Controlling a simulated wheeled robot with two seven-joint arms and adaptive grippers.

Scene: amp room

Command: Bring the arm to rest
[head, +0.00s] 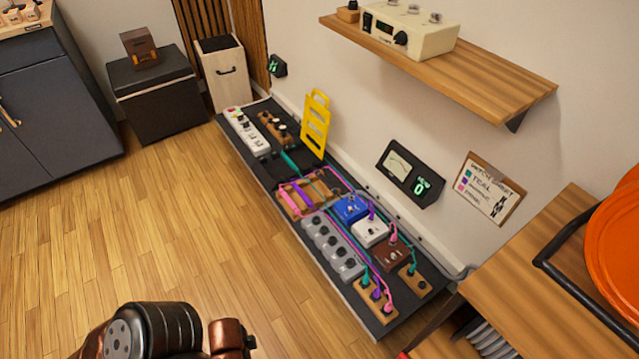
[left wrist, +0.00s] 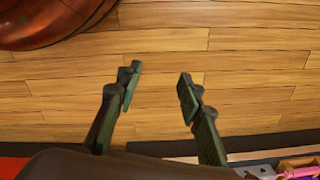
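My left gripper (left wrist: 159,82) shows in the left wrist view. Its two dark green fingers are spread apart with nothing between them, above the wooden floor (left wrist: 240,75). In the head view, part of my copper and dark arm (head: 165,330) shows at the bottom edge, over the floor. No gripper fingers show in the head view. My right gripper is not in either view.
A long dark pedalboard (head: 362,318) with pedals and cables lies along the wall. A wooden shelf (head: 490,75) juts out above it. A wooden table (head: 530,270) with an orange object (head: 615,255) stands at right. The floor at left is clear.

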